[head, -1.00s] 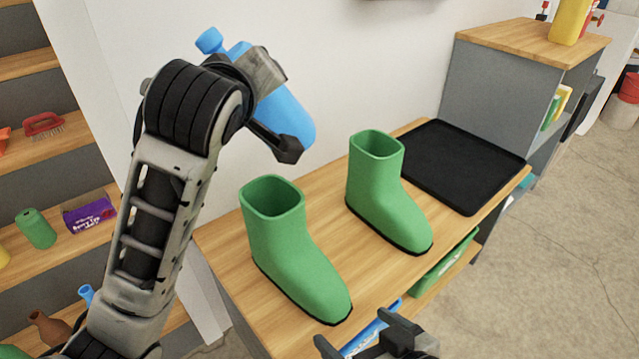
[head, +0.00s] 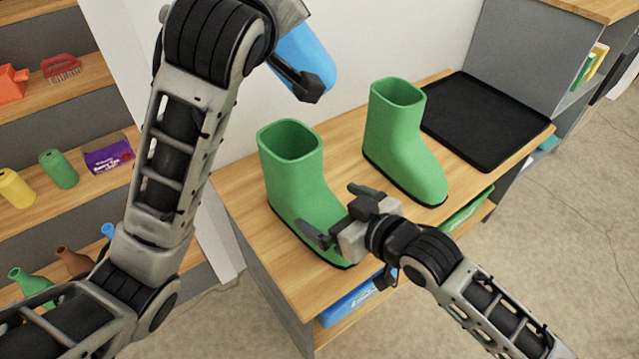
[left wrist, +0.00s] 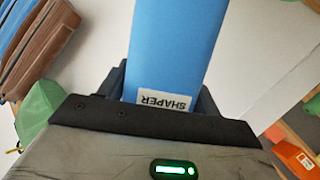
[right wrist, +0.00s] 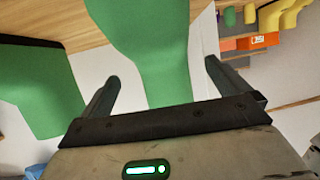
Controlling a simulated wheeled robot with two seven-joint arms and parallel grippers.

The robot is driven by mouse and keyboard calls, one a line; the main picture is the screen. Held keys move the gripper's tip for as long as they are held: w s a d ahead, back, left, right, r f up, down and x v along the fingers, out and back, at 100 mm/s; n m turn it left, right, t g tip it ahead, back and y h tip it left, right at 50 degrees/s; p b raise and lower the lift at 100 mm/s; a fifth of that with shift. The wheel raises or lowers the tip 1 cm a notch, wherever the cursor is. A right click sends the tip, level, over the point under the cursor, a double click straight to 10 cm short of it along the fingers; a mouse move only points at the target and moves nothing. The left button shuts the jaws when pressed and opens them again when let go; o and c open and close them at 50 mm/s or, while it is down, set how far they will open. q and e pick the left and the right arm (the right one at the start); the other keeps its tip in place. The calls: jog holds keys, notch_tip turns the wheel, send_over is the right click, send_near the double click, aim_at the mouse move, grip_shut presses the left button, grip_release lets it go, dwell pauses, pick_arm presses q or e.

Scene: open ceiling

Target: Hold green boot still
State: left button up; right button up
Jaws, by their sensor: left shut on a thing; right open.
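Two green boots stand upright on the wooden tabletop: a nearer left boot (head: 292,180) and a farther right boot (head: 400,140). My right gripper (head: 341,213) is open at the toe of the nearer boot, with its fingers pointing toward it. In the right wrist view that boot (right wrist: 150,45) shows between and beyond the open fingers (right wrist: 158,88); I cannot tell whether they touch it. The bottle (left wrist: 175,50) carries a white SHAPER label in the left wrist view.
A black tray (head: 486,120) lies on the far right of the tabletop (head: 240,200), beside a grey cabinet (head: 520,45).

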aim_at(319, 202)
jog(key=shift+x, duration=2.65)
jog(key=c, duration=1.1)
